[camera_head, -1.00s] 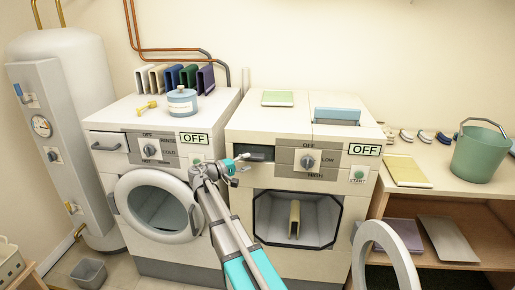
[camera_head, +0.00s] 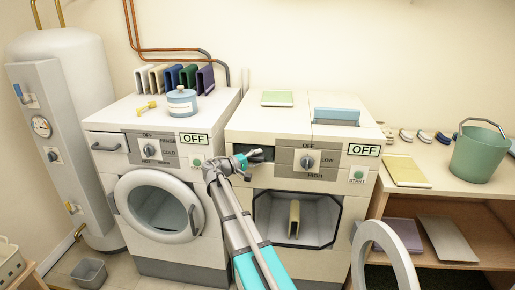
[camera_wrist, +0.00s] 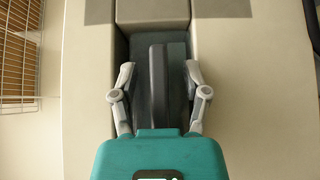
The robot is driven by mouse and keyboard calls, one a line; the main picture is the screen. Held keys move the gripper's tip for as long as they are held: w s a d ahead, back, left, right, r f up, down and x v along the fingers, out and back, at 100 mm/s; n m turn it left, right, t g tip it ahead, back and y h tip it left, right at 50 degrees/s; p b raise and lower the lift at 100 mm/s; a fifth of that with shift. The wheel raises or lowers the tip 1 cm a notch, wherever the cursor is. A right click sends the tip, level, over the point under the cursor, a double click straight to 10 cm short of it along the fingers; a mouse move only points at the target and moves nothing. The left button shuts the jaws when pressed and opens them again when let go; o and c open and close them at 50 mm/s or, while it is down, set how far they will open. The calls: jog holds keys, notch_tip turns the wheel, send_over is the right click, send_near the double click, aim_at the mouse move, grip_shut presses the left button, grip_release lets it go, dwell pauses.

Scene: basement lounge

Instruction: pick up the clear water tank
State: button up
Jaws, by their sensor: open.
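The water tank (camera_wrist: 158,80) appears as a dark, see-through-looking body with a raised dark bar along its middle, sitting in a recess. In the head view that recess (camera_head: 268,153) is at the upper left of the right-hand machine's front, partly covered by my gripper. My gripper (camera_wrist: 158,70) is open in the wrist view, with one finger on each side of the bar and a gap to it on both sides. Whether the fingers touch the recess walls I cannot tell. My wrist hides the near end of the tank.
The right-hand machine (camera_head: 281,127) has a dial (camera_head: 307,161) right of the recess and an open round door (camera_head: 385,250) below right. The left machine's round door (camera_head: 160,207) stands beside my arm. A shelf unit (camera_head: 470,200) is at right.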

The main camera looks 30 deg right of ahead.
dwell(0.5)
grip_shut()
